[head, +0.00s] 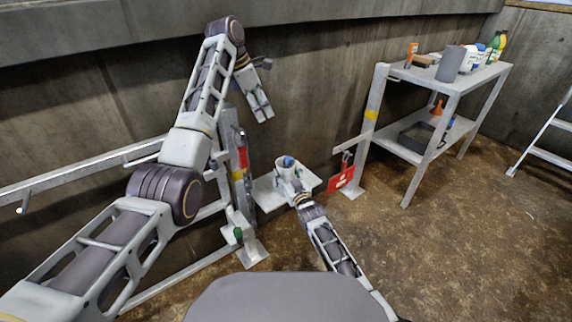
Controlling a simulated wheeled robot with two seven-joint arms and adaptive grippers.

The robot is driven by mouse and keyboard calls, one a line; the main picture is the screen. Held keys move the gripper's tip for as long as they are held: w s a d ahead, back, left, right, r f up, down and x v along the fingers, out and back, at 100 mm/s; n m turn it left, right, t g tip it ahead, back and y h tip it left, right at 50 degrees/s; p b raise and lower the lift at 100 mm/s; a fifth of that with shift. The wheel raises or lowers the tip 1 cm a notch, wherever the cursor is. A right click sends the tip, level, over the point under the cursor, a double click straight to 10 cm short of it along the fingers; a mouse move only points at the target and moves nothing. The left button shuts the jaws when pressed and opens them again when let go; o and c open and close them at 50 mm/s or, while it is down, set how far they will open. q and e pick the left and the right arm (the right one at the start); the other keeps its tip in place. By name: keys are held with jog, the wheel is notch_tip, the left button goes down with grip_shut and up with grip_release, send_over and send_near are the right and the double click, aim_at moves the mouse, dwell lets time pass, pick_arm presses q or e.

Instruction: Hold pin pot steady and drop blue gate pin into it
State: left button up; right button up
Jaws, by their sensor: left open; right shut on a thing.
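The pin pot (281,166), a small pale cup, stands on a small light shelf (263,192) by the wall. A blue rounded thing (289,161), which looks like the blue gate pin's head, shows at the pot's mouth; the rest of it is hidden. My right gripper (291,182) is at the pot's near side and appears shut on the pot; its fingertips are small and partly hidden. My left gripper (262,112) hangs above and to the left of the pot, fingers pointing down, open and empty, clear of the pot.
A metal gate frame (85,175) with a post stands left of the shelf. A red tag (341,179) hangs right of it. A two-tier rack (459,85) with bottles and tools stands at the right, a ladder (552,150) beyond. The brown floor between is clear.

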jog(key=o, duration=1.1)
jog(key=shift+c, duration=0.2)
jog(key=shift+s+d, duration=0.1)
jog(key=shift+s, duration=0.05)
jog(key=v, duration=1.1)
jog(key=shift+s, duration=0.25)
jog(key=shift+d, duration=0.1)
jog(key=shift+s, duration=0.1)
